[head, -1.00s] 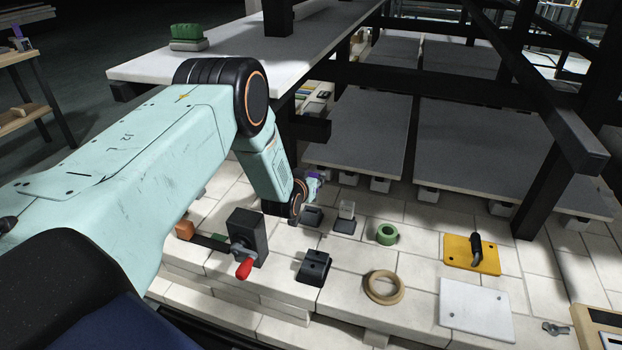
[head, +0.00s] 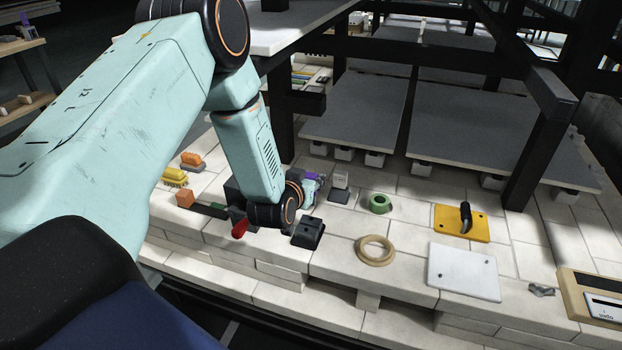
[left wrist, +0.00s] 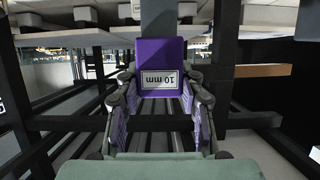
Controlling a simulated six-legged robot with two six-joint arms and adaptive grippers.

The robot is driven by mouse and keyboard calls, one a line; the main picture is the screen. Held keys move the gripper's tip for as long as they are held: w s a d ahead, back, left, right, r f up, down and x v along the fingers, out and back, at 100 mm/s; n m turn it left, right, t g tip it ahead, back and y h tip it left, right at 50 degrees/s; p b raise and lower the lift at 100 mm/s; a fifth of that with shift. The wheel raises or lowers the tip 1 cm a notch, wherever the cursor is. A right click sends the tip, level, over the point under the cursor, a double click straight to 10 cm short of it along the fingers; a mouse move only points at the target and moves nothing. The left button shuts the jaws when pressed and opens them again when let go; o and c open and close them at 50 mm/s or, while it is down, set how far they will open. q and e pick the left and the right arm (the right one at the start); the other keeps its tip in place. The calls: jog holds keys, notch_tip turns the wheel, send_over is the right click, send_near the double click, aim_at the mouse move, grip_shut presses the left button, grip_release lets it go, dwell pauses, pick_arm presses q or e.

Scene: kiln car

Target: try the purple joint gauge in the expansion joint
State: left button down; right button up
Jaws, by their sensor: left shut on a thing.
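The purple joint gauge (left wrist: 160,65) is a flat purple block with a white label reading "10 mm", upside down in the left wrist view. My left gripper (left wrist: 160,100) is shut on it, with one finger on each side. In the head view only a small purple part of the gauge (head: 312,177) shows, beyond my left wrist. There my left gripper (head: 310,186) hangs low over the pale brick deck, left of a small block on a black stand (head: 340,188). I cannot make out the expansion joint for certain. My right gripper is not in view.
A black block (head: 308,232) stands just in front of my left wrist; a red handle (head: 239,228) shows left of it. A beige ring (head: 375,250), green tape roll (head: 380,203), yellow plate (head: 462,223) and white plate (head: 465,271) lie to the right. Dark posts and grey shelves stand behind.

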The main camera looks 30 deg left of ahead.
pick_arm(q)
jog(key=shift+w+a+f+b, duration=0.1)
jog(key=shift+a+f+b, duration=0.25)
jog(key=shift+f, duration=0.35)
jog(key=shift+f+b, duration=0.35)
jog(key=shift+d+f+b, duration=0.15)
jog(key=shift+f+b, duration=0.35)
jog(key=shift+b, duration=0.05)
notch_tip(320, 180, down, 2)
jog(key=shift+f+b, duration=0.2)
jog(key=shift+b, duration=0.85)
jog(key=shift+f+b, duration=0.25)
jog(key=shift+b, duration=0.05)
jog(key=shift+f+b, duration=0.3)
jog(key=shift+f, duration=0.3)
jog(key=shift+p, duration=0.3)
